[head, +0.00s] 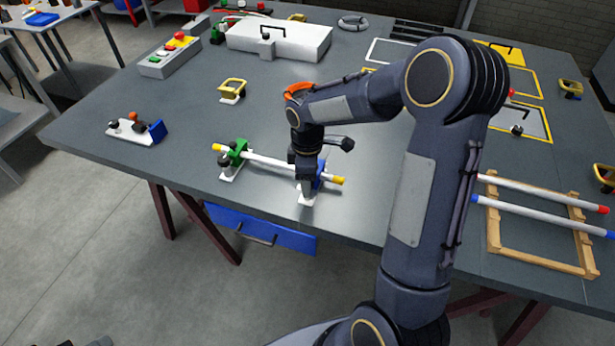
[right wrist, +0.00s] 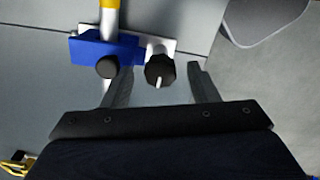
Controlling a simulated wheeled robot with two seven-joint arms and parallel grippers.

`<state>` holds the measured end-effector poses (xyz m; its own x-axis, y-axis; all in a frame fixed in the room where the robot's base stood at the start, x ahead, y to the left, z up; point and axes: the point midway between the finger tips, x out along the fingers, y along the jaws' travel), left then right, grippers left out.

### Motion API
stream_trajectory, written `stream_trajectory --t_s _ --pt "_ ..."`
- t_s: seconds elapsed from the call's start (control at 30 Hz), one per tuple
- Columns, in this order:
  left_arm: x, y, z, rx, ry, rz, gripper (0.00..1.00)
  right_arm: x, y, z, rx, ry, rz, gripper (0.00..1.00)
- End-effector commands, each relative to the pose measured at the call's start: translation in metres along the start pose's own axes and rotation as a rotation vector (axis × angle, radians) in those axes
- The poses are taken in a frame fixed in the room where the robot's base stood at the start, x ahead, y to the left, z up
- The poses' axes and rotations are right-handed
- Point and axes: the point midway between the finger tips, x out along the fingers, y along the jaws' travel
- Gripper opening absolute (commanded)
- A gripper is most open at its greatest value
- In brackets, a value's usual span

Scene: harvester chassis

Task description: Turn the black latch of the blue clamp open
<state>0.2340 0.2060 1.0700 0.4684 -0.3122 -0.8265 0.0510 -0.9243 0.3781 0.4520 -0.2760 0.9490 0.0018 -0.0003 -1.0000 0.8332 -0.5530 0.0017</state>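The blue clamp (head: 321,172) sits at the right end of a white rod (head: 267,161) with yellow ends, near the table's front edge. In the right wrist view the blue clamp (right wrist: 103,47) shows at the upper left, around the rod. A black knob-like part with a pale pin, seemingly the black latch (right wrist: 159,71), stands beside the blue body, between my fingertips. A second dark knob (right wrist: 107,67) is at the left finger. My right gripper (right wrist: 161,75) is open around the latch, with gaps on both sides. My left gripper is out of view.
A green clamp (head: 234,154) holds the rod's left end. A blue drawer (head: 262,228) is below the table edge. A wooden frame with rods (head: 494,226) lies to the right; a small blue-ended fixture (head: 156,131) lies left. Table between them is mostly clear.

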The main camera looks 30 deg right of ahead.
Motion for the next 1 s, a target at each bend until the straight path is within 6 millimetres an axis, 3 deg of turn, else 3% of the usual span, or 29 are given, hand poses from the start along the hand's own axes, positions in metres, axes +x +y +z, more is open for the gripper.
stream_trajectory --t_s 0.27,0.7,1.0 --pt "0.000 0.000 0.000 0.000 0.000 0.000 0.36 -0.002 0.000 0.000 0.001 0.000 0.000 0.53" --pt "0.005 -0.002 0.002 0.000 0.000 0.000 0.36 -0.066 0.001 0.000 0.001 0.001 0.003 0.53" --pt "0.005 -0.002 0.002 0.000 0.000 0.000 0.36 -0.078 0.000 0.000 0.001 0.000 -0.001 0.53"
